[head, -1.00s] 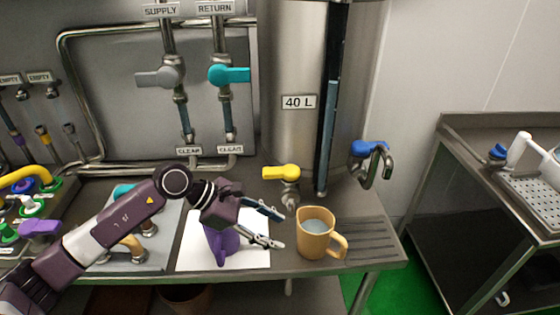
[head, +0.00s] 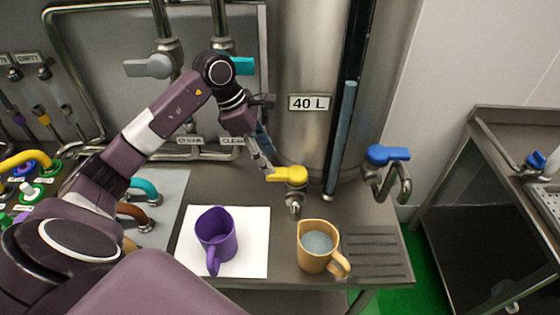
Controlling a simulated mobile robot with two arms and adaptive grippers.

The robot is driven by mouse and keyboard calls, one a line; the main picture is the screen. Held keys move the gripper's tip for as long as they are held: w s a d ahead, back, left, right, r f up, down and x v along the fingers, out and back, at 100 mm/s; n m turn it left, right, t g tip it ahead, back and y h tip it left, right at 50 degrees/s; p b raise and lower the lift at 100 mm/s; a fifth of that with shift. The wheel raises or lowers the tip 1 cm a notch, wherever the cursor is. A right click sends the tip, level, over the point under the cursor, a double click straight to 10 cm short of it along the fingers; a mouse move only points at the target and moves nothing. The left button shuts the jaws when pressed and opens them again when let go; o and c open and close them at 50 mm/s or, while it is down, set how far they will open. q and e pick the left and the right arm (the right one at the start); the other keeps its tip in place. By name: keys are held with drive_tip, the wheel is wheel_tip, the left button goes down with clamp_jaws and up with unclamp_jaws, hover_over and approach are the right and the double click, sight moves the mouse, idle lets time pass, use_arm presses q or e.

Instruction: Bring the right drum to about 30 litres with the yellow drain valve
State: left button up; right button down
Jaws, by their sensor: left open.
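The right drum (head: 302,135) is a steel cylinder with a 40 L label (head: 309,103). Its dark sight tube (head: 343,130) shows a lighter column whose top is a little above the label's height. The yellow drain valve (head: 288,174) is low on the drum's front, its handle pointing left across the pipe. A tan jug (head: 318,247) with pale liquid in it stands on the bench, below and slightly right of the valve's spout. My left gripper (head: 267,158) is open, its fingers just above and left of the yellow handle; contact cannot be told. My right gripper is out of view.
A purple jug (head: 216,235) stands on a white sheet (head: 256,254) left of the tan jug. A blue-handled valve (head: 388,154) with a bent pipe is on the right. Grey and teal valves (head: 150,67) hang above. A ribbed drain area (head: 376,253) is bare.

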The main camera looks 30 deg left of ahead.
sight(278, 171)
use_arm(q)
drive_tip(key=shift+d+f+p, duration=0.25)
drive_tip(key=shift+d+f, duration=0.05)
drive_tip(key=shift+f, duration=0.3)
drive_tip(key=shift+d+f+p, duration=0.2)
drive_tip(key=shift+d+f, duration=0.1)
drive_tip(key=shift+f, duration=0.25)
drive_tip(key=shift+w+d+f, duration=0.1)
drive_tip(key=shift+w+f, duration=0.2)
drive_tip(key=shift+f, duration=0.25)
drive_tip(key=shift+w+d+f, duration=0.1)
drive_tip(key=shift+w+f, duration=0.15)
drive_tip(key=shift+f, duration=0.25)
drive_tip(key=shift+w+f, duration=0.1)
drive_tip(key=shift+f, duration=0.1)
drive_tip(key=c, duration=0.8)
clamp_jaws()
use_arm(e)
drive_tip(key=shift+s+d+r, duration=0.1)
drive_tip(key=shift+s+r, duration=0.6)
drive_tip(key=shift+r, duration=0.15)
